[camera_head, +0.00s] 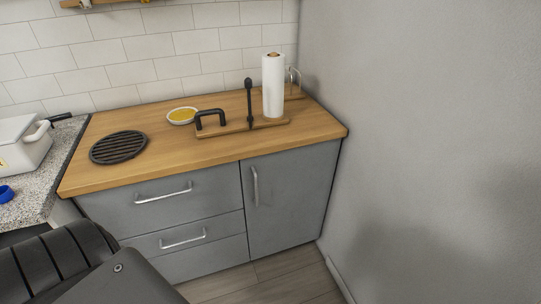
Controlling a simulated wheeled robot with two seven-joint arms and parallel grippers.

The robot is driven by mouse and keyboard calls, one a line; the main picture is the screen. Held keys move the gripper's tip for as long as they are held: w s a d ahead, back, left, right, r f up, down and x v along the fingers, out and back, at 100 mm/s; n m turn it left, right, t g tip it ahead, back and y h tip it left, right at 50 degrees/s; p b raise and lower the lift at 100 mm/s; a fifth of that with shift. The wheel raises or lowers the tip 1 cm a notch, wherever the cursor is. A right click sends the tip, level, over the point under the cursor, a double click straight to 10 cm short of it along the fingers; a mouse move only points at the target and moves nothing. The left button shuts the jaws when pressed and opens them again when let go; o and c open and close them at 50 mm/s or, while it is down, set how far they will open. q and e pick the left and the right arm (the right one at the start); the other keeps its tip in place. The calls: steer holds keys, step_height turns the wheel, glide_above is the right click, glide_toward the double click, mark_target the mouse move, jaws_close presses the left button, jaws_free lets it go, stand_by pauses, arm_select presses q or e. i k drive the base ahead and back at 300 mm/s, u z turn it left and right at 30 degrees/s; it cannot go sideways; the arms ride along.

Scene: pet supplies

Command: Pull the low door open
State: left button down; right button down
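A grey low door (290,203) is on the right half of the cabinet under the wooden counter. It looks shut, flush with the cabinet front. Its upright silver handle (255,186) is near the door's left edge. To its left are two grey drawers, an upper one (165,203) and a lower one (190,245), each with a horizontal silver handle. Both look shut. Neither of my grippers shows in the head view. A dark part of my own body fills the lower left and hides the cabinet's lower left corner.
The wooden counter (190,155) carries a round black trivet (119,147), a yellow-filled bowl (182,116), a black-handled board (225,131) and a paper towel roll (273,86). A grey wall (430,130) stands close right of the cabinet. Bare floor (270,280) lies in front of the door.

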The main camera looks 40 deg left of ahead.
mark_target(286, 193)
steer(key=z, duration=1.35)
steer(key=k, duration=1)
steer(key=u, duration=0.75)
